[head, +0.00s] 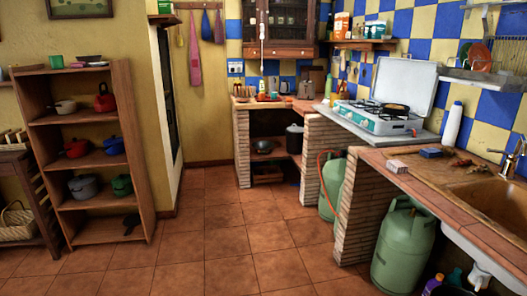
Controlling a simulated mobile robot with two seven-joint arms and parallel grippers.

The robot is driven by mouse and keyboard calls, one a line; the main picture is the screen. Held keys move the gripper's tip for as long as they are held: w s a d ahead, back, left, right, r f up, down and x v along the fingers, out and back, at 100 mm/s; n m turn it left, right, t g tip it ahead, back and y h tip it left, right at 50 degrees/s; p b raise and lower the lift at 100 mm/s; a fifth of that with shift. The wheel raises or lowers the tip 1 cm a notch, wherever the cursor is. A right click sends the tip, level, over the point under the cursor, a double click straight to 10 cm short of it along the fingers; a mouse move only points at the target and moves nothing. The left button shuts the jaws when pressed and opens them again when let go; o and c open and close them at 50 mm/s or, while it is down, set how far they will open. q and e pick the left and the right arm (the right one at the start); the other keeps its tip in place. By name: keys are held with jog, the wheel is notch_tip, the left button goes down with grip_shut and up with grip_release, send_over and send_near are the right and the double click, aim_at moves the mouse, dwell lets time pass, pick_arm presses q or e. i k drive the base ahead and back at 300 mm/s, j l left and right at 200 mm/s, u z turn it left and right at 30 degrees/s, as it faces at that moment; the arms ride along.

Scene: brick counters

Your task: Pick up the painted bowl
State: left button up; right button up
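I cannot make out a painted bowl for certain in the head view. A dark rounded vessel (263,146) sits on the shelf under the far counter, too small to tell whether it is painted. Small items lie on the far counter (243,104), and I cannot tell whether a bowl is among them. Neither of my grippers is in view.
A wooden shelf unit (121,88) with several pots stands at the left. A stove (376,119) and a sink (492,200) are on the right counters. Green gas bottles (403,246) stand below. The tiled floor (220,240) is clear in the middle.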

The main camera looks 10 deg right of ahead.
aim_at(261, 147)
jog(key=i+z, duration=0.35)
jog(key=i, duration=4.25)
jog(key=i+l+u, duration=0.1)
jog(key=i, duration=0.6)
jog(key=i+l+u, duration=0.15)
jog(key=i, duration=0.5)
jog(key=i+l+u, duration=0.15)
jog(key=i+u, duration=0.15)
jog(key=i+l+u, duration=0.25)
jog(key=i, duration=0.2)
